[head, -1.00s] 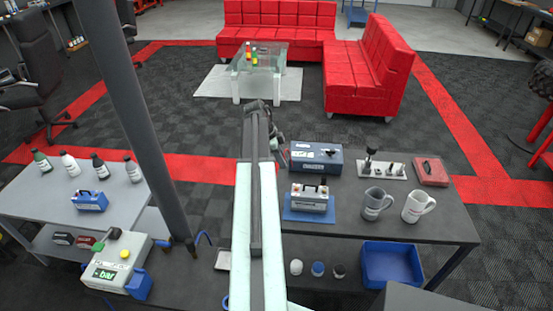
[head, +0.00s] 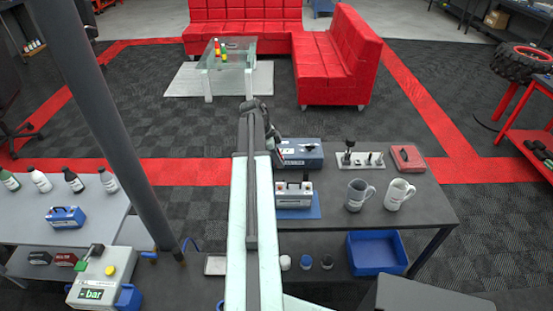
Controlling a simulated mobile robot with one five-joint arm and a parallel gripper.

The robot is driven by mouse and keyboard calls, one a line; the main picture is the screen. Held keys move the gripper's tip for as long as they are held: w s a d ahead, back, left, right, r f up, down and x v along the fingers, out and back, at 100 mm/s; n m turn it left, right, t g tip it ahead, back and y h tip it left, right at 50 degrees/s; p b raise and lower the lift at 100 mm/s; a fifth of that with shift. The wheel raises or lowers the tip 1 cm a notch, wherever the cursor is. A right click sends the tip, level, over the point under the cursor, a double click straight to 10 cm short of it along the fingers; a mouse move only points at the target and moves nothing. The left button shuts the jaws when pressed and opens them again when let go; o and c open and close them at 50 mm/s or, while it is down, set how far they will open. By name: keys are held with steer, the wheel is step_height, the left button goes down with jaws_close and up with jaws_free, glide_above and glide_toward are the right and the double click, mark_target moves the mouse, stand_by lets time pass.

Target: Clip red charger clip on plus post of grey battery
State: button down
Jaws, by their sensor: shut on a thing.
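The grey battery (head: 293,196) stands on a blue mat on the dark workbench, just right of my arm. It has dark parts on top; which post is plus is too small to tell. My gripper (head: 277,146) is beyond the battery, above the left end of the blue charger box (head: 305,154). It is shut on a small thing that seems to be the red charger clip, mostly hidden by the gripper. The clip is apart from the battery.
A blue bin (head: 376,254) sits lower. A dark pole (head: 110,130) rises at left.

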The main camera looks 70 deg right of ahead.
steer(key=a, duration=0.2)
steer(key=s+a+r, duration=0.1)
steer(key=a, duration=0.2)
steer(key=s+a+r, duration=0.1)
steer(key=a, duration=0.2)
steer(key=shift+r+p, duration=0.25)
steer(key=shift+p, duration=0.1)
steer(key=b+x, duration=0.1)
steer(key=b, duration=0.1)
steer(key=b+x, duration=0.1)
steer(key=x, duration=0.1)
steer(key=shift+a+f+b, duration=0.3)
steer(key=shift+a+b, duration=0.1)
steer(key=shift+w+r, duration=0.15)
steer(key=shift+w+d+f, duration=0.2)
steer(key=shift+f, duration=0.1)
